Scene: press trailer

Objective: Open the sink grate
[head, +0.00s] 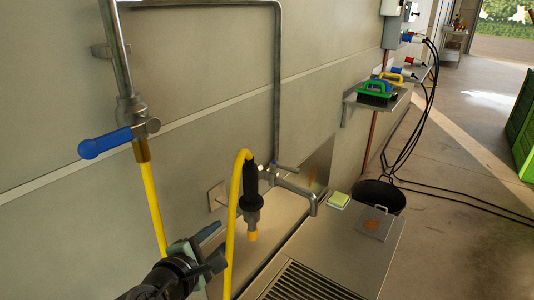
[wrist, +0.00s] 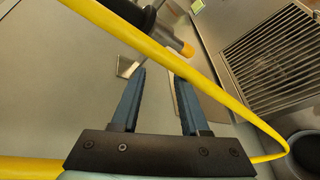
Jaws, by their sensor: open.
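The sink grate (head: 305,284) is a slatted metal grate set in the sink top at the bottom of the head view. It also shows in the wrist view (wrist: 275,62) at the upper right, lying flat in its frame. My gripper (head: 217,245) is open and empty, left of the grate and close to the wall. In the wrist view my gripper's two fingers (wrist: 160,82) point at the wall, with the grate off to their right. A yellow hose (wrist: 170,60) crosses in front of the fingertips. I cannot tell whether it touches them.
A black spray nozzle (head: 252,195) with an orange tip hangs near the tap (head: 298,188). The yellow hose (head: 153,200) also runs down from a blue-handled valve (head: 105,143). A green-yellow sponge (head: 338,200) lies on the steel top, and a black bucket (head: 378,194) stands behind it.

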